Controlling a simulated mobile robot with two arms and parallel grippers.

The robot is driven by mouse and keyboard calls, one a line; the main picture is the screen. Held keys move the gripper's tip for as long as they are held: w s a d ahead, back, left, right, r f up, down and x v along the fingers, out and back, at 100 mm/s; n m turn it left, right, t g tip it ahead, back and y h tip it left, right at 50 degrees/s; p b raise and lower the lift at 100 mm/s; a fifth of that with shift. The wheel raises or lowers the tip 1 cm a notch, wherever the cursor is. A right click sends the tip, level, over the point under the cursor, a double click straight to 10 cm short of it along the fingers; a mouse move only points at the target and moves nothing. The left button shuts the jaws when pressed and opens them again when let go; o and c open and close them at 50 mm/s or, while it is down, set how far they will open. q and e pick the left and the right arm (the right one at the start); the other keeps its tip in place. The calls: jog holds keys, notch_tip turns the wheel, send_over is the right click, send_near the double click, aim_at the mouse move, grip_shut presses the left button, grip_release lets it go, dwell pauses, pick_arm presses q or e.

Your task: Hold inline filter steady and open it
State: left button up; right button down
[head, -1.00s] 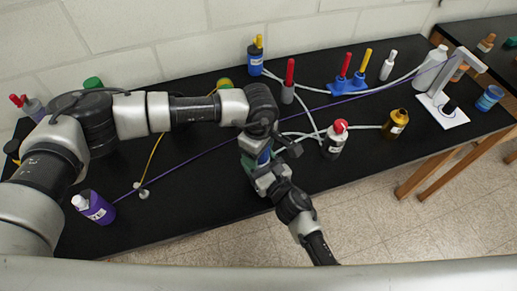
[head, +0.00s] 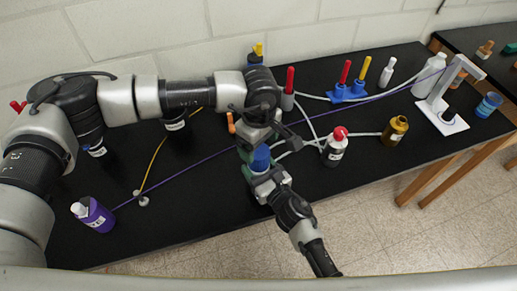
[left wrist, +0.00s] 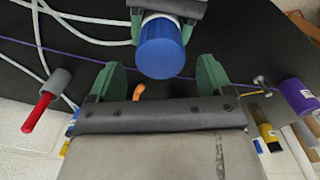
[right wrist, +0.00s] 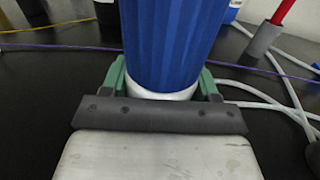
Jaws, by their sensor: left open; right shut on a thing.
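The inline filter (head: 260,158) has a ribbed blue housing (right wrist: 175,40) and a white end piece (right wrist: 165,94). My right gripper (right wrist: 163,85) is shut around the filter at this white end, and the blue housing stands up from it. In the head view my right gripper (head: 266,180) is below the filter. My left gripper (head: 257,142) is above the filter, open, with nothing held. In the left wrist view its green fingertips (left wrist: 162,72) are spread to either side of the blue housing's end (left wrist: 160,50).
Pale hoses and a purple line cross the black bench (head: 200,210). A red-capped bottle (head: 335,147), a brown bottle (head: 395,131) and a white stand (head: 442,112) are on the right. A purple bottle (head: 93,214) is at the left. An orange piece (head: 231,122) is near my left gripper.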

aim_at(259, 152)
pick_arm(q)
jog(key=shift+r+m, duration=0.7)
jog(key=shift+m, duration=0.1)
jog(key=shift+f, duration=3.9)
jog(key=c, duration=1)
jog(key=shift+o, duration=0.2)
jog(key=n, duration=0.3)
pick_arm(e)
jog(key=shift+s, duration=0.1)
pick_arm(q)
jog(key=o, duration=1)
jog(key=shift+r, duration=0.1)
